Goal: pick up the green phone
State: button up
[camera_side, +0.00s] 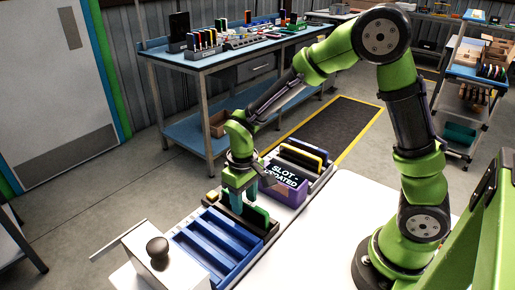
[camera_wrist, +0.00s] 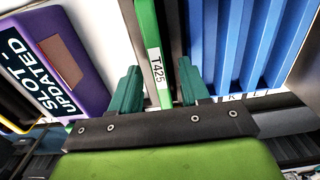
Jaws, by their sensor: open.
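The green phone (camera_wrist: 148,35) stands on edge in a dark holder, with a white label reading T425 on its edge. In the side view the green phone (camera_side: 260,217) shows partly, just below and right of my fingers. My gripper (camera_side: 240,197) is open, pointing down over the dark holder (camera_side: 232,226). In the wrist view the teal fingertips of my gripper (camera_wrist: 158,80) are on either side of the phone's strip, with visible gaps. I cannot tell how deep the fingers reach, and nothing is seen gripped.
A purple box (camera_side: 283,187) reading SLOT-UPDATED stands close behind the holder, before a rack of dark and yellow slabs. A blue slotted tray (camera_side: 205,252) lies in front. A white box with a black knob (camera_side: 158,248) is at front left. A small yellow block (camera_side: 212,197) sits beside the holder.

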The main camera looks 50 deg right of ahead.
jog(key=shift+f, duration=0.75)
grip_shut()
jog(key=shift+r, duration=0.15)
